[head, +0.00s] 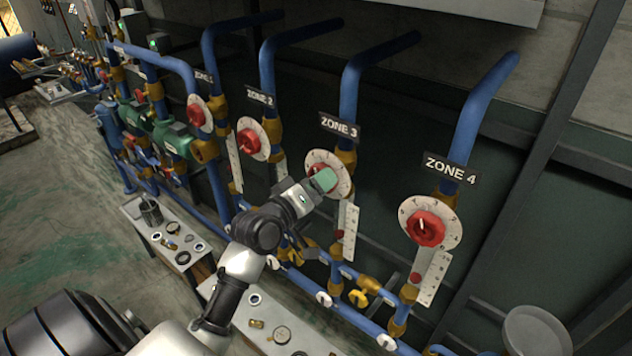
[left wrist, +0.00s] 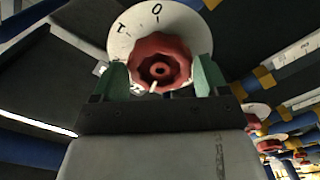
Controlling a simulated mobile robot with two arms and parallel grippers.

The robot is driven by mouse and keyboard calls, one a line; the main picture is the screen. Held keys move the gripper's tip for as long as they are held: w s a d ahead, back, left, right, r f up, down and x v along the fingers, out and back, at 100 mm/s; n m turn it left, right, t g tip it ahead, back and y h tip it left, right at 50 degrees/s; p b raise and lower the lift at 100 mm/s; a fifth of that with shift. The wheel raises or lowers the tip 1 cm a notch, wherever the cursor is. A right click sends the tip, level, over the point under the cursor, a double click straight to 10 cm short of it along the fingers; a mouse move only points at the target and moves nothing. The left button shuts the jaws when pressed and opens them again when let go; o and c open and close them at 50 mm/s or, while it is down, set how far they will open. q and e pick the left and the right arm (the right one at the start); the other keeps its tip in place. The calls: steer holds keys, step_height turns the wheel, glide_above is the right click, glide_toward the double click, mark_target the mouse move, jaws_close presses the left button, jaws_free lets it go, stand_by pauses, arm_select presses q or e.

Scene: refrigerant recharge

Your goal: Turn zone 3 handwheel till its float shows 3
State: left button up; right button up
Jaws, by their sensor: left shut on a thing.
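The zone 3 handwheel (left wrist: 160,62) is red, with a round hub, and sits in front of a white marked dial (left wrist: 157,18). My left gripper (head: 323,179) is on it from the front; the green fingers (left wrist: 162,80) are on either side of the wheel, shut on it. A pale pointer mark shows at the wheel's lower edge in the left wrist view. In the head view my gripper hides much of the wheel. The zone 3 float (head: 340,234) is a red spot low on its white scale (head: 348,226); its number is too small to read. My right gripper is out of view.
The zone 4 wheel (head: 426,228) stands to the right on its blue pipe, and the zone 2 wheel (head: 248,140) to the left. Blue pipes with brass fittings run below. A bench (head: 160,246) with small parts stands at lower left.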

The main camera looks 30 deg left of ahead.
arm_select(q)
steer(key=n+p, duration=0.3)
steer(key=shift+r+n, duration=0.1)
steer(key=shift+n, duration=0.2)
stand_by(0.4)
